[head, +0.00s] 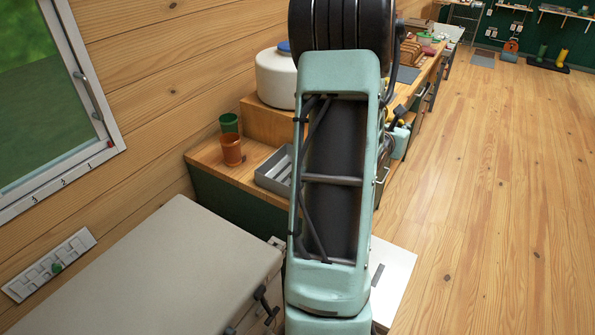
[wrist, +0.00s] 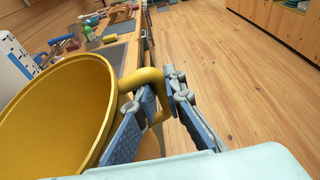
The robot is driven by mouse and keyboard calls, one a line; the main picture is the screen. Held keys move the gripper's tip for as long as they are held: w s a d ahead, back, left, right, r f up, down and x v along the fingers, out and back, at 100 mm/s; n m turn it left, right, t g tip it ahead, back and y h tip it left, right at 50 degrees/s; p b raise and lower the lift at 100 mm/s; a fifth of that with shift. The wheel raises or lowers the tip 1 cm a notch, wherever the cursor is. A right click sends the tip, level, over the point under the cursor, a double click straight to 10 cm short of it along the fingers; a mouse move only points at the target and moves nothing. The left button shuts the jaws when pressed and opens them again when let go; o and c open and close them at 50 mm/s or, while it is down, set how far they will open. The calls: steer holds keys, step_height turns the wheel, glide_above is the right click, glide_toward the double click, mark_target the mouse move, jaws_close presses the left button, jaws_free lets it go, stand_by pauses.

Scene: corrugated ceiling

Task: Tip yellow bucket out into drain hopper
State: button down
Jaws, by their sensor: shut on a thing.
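A yellow bucket (wrist: 50,115) fills the left of the wrist view, its round rim and plain inner wall showing; its bottom and any contents are out of sight. Its thick yellow handle (wrist: 143,77) sticks out to the right. My gripper (wrist: 160,92) is shut on this handle, one finger on each side. In the head view my arm hides the bucket and most of my gripper. I cannot pick out the drain hopper for certain in either view.
A pale grey lid-like surface (head: 150,270) lies in front. The wooden floor (head: 480,200) at right is clear.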

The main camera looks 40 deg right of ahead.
steer(key=f+b, duration=0.1)
steer(key=b, duration=0.1)
steer(key=shift+s+d+b, duration=0.1)
steer(key=shift+s+b, duration=0.05)
steer(key=shift+b, duration=0.15)
steer(key=shift+f+b, duration=0.1)
steer(key=shift+b, duration=0.3)
steer(key=shift+s+t+y+b, duration=0.1)
steer(key=shift+t+y+b, duration=0.2)
steer(key=shift+b, duration=0.55)
steer(key=b, duration=0.2)
steer(key=shift+f+b, duration=0.3)
steer(key=shift+f, duration=0.1)
steer(key=shift+s+f+m+y+b, duration=0.2)
steer(key=shift+m+y+b, duration=0.15)
steer(key=shift+b, duration=0.95)
steer(key=shift+s+f+y+b, duration=0.1)
steer(key=shift+f+y+b, duration=0.15)
steer(key=shift+b, duration=0.85)
steer(key=shift+r+t+b, duration=0.1)
steer(key=shift+t+b, duration=0.2)
steer(key=shift+b, duration=0.3)
steer(key=shift+s, duration=0.1)
